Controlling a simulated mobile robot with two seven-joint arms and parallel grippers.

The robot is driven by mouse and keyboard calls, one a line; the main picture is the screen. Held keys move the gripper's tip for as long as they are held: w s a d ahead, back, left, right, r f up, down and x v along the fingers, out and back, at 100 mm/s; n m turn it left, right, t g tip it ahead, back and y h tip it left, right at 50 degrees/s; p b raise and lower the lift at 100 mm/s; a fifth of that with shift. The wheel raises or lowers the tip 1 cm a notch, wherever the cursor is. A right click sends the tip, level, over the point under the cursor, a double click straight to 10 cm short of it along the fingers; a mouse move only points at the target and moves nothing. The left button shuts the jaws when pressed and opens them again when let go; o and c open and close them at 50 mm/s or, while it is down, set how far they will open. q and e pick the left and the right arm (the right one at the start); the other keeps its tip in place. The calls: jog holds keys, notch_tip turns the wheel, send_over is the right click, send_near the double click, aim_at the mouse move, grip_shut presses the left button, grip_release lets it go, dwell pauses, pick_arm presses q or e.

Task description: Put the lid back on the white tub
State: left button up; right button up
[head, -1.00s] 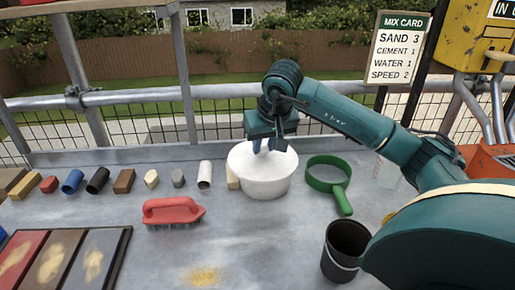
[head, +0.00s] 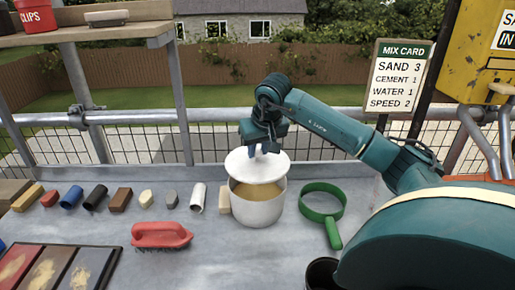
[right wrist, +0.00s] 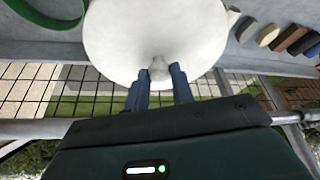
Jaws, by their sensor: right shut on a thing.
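The white tub (head: 258,212) stands upright on the grey bench, with its mouth partly uncovered and tan material showing inside. The round white lid (head: 254,172) is above the tub, raised off the rim and a little toward its back. My right gripper (head: 265,150) is above the lid and shut on its knob. In the right wrist view, the two blue fingers of the gripper (right wrist: 160,78) are on either side of the knob, and the lid (right wrist: 150,35) spreads beyond them. My left gripper is not in view.
A green sieve (head: 323,203) lies right of the tub, and a black cup (head: 321,273) is at the front. A red brush (head: 161,235) lies to the left. Small coloured blocks and cylinders line the back, with a pale block (head: 224,201) beside the tub.

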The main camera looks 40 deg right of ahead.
aim_at(259, 162)
notch_tip(259, 162, down, 4)
jog(key=b, duration=0.2)
jog(key=shift+r+b, duration=0.2)
jog(key=shift+b, duration=0.2)
jog(key=shift+f+b, duration=0.45)
jog(key=shift+f, duration=0.6)
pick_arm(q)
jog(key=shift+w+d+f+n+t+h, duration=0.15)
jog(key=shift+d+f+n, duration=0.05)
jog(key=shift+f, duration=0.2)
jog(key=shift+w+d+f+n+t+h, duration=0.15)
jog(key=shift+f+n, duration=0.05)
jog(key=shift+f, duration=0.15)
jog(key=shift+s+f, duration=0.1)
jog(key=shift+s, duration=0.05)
pick_arm(e)
jog(key=shift+f, duration=0.15)
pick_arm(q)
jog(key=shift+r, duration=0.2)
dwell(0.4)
